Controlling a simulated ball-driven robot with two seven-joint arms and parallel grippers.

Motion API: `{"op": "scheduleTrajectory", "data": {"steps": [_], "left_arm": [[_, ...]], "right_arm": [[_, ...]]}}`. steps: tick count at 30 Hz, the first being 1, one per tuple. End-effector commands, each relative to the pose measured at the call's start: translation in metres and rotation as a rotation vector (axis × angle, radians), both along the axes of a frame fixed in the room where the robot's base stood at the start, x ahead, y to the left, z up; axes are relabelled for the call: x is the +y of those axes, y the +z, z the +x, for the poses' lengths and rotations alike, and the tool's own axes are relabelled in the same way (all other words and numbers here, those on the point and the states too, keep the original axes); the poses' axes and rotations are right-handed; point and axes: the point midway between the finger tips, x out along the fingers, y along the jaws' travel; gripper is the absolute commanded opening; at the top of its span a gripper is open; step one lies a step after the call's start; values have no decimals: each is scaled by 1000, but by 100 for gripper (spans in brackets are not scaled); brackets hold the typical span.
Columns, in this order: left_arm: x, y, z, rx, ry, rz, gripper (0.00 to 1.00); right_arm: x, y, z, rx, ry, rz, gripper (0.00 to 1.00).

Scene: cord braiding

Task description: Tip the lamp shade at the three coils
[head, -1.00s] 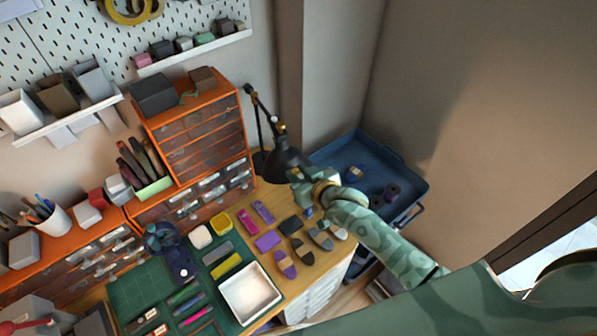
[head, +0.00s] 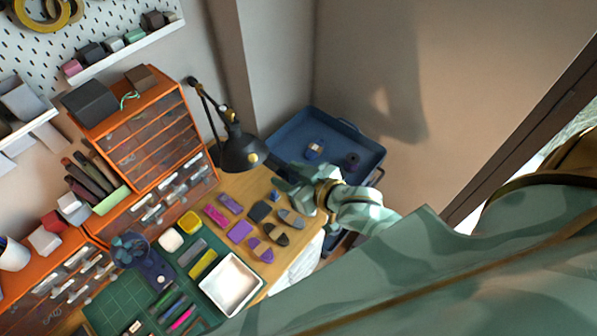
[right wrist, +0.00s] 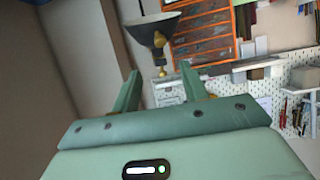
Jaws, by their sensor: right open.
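The desk lamp's black shade (head: 242,152) hangs from a jointed arm beside the orange drawer cabinet, over the back of the table. My right gripper (head: 281,179) is just right of and below the shade in the head view, and looks apart from it. In the right wrist view the open fingers (right wrist: 160,74) are empty, with the shade (right wrist: 153,31) beyond them. I cannot tell which are the three coils. My left gripper is out of view.
A blue tray cart (head: 365,150) holding spool-like items stands behind my right gripper. A white tray (head: 230,284) and a green cutting mat (head: 108,306) lie on the table. The orange drawer cabinet (head: 147,140) stands left of the lamp.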

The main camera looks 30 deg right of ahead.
Motion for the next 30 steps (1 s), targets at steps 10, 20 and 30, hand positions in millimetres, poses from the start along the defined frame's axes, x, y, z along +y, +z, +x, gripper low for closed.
{"op": "scheduleTrajectory", "data": {"steps": [10,20,30], "left_arm": [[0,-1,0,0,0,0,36],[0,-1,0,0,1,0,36],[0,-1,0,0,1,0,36]], "right_arm": [[-8,13,-27,-1,0,0,44],[-8,12,-27,-1,0,1,44],[-8,12,-27,-1,0,1,44]]}}
